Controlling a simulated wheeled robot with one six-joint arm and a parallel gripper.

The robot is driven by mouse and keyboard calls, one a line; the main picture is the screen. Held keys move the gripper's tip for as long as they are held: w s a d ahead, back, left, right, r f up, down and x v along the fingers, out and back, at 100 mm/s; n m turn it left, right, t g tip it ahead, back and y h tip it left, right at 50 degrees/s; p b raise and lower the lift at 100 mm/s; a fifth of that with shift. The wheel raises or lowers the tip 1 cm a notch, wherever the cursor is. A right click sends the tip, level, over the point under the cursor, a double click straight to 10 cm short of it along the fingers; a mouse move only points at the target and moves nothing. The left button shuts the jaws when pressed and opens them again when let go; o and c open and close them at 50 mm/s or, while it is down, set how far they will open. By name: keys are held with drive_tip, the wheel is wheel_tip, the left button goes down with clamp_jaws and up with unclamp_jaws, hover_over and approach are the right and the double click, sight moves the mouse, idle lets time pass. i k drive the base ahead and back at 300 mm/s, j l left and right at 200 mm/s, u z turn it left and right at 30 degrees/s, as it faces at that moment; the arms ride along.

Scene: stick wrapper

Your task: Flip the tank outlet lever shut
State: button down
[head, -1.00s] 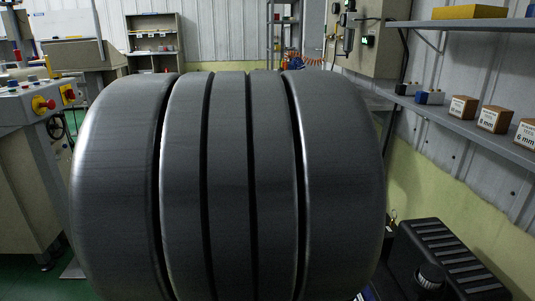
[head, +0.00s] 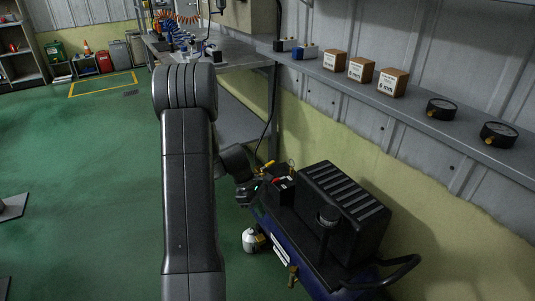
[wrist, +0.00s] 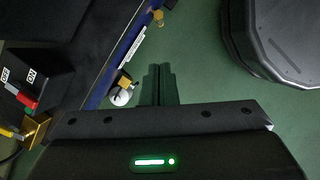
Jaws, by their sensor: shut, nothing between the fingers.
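A red switch (wrist: 22,97) sits on a black OFF/ON box close to the lever. A white bowl (head: 250,240) hangs at the tank's side. A shelf (head: 430,125) with small boxes and gauges runs along the wall.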

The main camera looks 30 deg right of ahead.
sight(273, 162)
drive_tip(key=i+z, duration=0.2)
drive_tip(key=i, duration=0.3)
drive_tip(key=i+j+z, duration=0.2)
drive_tip(key=i, duration=0.3)
drive_tip(key=i+j+z, duration=0.2)
drive_tip(key=i, duration=0.3)
drive_tip(key=i+j+z, duration=0.2)
drive_tip(key=i, duration=0.3)
